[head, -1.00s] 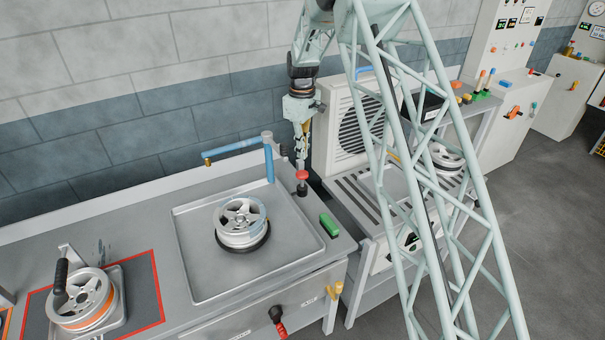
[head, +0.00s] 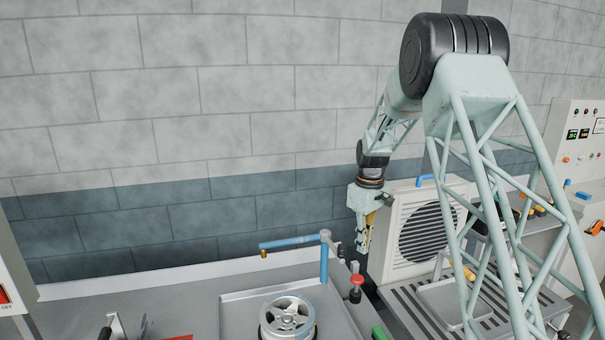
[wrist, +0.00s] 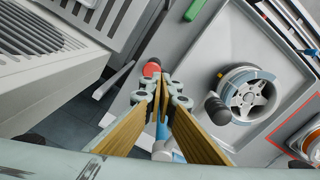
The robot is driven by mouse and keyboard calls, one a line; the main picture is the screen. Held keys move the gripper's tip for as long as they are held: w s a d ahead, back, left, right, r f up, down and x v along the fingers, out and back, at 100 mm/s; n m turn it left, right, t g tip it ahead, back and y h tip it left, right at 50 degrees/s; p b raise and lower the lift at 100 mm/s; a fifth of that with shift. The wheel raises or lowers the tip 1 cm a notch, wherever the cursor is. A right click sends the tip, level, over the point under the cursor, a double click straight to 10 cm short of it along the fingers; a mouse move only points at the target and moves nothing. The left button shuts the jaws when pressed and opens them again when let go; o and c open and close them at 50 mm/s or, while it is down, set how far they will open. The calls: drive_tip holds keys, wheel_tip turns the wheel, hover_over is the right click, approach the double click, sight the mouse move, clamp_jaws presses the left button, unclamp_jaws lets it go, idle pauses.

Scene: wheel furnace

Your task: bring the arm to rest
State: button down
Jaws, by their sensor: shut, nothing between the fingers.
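My gripper (head: 362,250) hangs from my arm, pointing down, in front of the wall and left of the white fan unit. It is shut and empty. In the wrist view the two fingers of my gripper (wrist: 163,82) meet at their tips. Below them show the red button (wrist: 152,68) and part of the blue pipe. In the head view the gripper is above and just right of the blue pipe (head: 292,242), apart from the red button (head: 357,280).
A wheel (head: 287,317) sits in the shallow metal tray (head: 236,304). The fan unit (head: 402,250) stands close to the right of my gripper, beside a slatted rack (head: 408,312). A green block (wrist: 203,8) lies at the tray's edge. The wall behind is bare.

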drive_tip(key=s+r+m+t+b, duration=0.1)
drive_tip(key=s+r+m+b, duration=0.15)
drive_tip(key=s+r, duration=0.95)
drive_tip(key=s+r+m+t+b, duration=0.1)
drive_tip(key=s+r+m+b, duration=0.15)
drive_tip(key=s+r, duration=0.95)
drive_tip(key=s+f+m+b, duration=0.1)
drive_tip(key=s+f+b, duration=0.2)
drive_tip(key=s, duration=1.6)
drive_tip(key=s+f+m+t+b, duration=0.1)
drive_tip(key=s+f, duration=0.4)
drive_tip(key=s, duration=1.4)
drive_tip(key=shift+s+m+t+b, duration=0.35)
drive_tip(key=shift+m+b, duration=0.35)
drive_tip(key=shift+b, duration=0.45)
